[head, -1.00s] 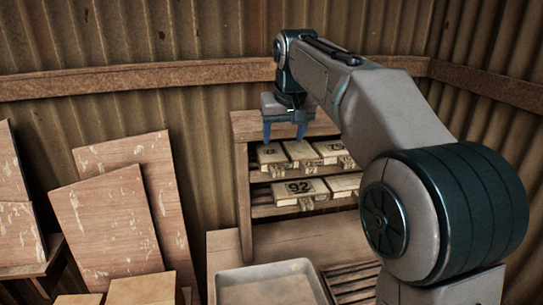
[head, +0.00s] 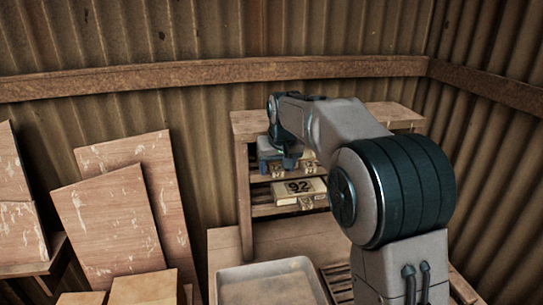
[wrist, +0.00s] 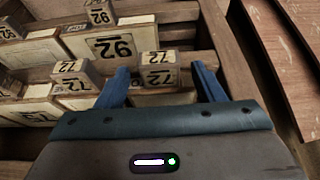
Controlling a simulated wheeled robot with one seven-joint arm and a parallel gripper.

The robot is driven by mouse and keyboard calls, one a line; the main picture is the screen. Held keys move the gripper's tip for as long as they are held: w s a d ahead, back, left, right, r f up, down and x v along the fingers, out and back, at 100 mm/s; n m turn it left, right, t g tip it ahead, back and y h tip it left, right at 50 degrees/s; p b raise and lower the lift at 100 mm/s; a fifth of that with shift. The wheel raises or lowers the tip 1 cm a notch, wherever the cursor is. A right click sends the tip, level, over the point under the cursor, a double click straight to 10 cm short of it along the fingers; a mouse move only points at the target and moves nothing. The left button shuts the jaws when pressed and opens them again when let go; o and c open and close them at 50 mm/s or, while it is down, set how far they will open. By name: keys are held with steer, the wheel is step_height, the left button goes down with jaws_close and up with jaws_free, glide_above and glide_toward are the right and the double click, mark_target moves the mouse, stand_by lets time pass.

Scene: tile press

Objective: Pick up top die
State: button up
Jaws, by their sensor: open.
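The dies are pale slabs with numbered wooden front blocks on a wooden rack. In the wrist view, a die block marked 72 (wrist: 158,72) lies between the fingertips of my gripper (wrist: 161,70), at the end of the upper row. My gripper is open, with one finger on each side of this block; I cannot tell whether they touch it. In the head view, my gripper (head: 278,162) is at the left end of the upper shelf and hides most of the die there. A die marked 92 (head: 299,189) lies on the shelf below.
The rack's wooden top (head: 400,112) is just above my gripper, and its left post (head: 243,195) stands close. Other dies (wrist: 75,80) sit beside the gripped-at block. A grey tray (head: 262,283) stands in front of the rack. Boards (head: 110,225) lean at the left.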

steer(key=c, duration=1.3)
steer(key=shift+c, duration=0.2)
steer(key=shift+r, duration=0.15)
